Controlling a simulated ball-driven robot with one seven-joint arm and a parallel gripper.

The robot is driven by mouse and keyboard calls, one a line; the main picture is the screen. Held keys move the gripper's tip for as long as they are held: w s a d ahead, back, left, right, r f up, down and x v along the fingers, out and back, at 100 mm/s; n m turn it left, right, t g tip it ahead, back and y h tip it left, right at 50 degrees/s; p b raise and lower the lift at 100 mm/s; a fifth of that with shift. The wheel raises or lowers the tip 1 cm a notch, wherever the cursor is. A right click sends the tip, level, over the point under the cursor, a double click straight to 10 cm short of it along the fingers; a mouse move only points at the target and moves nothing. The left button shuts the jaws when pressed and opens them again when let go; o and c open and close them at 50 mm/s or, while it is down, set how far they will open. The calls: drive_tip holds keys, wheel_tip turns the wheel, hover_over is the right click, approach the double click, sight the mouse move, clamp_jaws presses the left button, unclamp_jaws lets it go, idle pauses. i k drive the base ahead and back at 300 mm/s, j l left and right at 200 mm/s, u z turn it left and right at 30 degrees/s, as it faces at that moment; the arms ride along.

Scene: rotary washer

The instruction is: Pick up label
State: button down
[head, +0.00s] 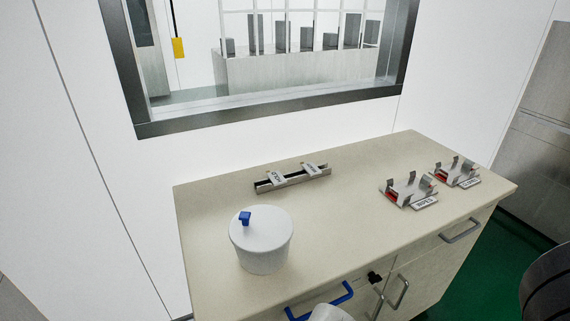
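Two small white labels with dark lettering, a left one (277,177) and a right one (311,169), rest on a narrow metal rail holder (293,182) near the back of the counter. Their lettering is too small to read surely. A white label (425,203) reading something like "WIPES" is on the front of a metal rack. Another lettered label (470,184) is on the front of a second rack to its right. I cannot see my gripper in this view. A white rounded part, cut off at the bottom edge, may be my arm.
The beige counter (345,217) is clear in the middle. A white lidded tub (262,246) with a blue knob stands at left. The metal racks (408,187) stand at right. A blue bar (321,304) shows at the front edge. A window (280,112) is behind.

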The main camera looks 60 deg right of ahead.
sight(276, 177)
drive_tip(key=z, duration=1.05)
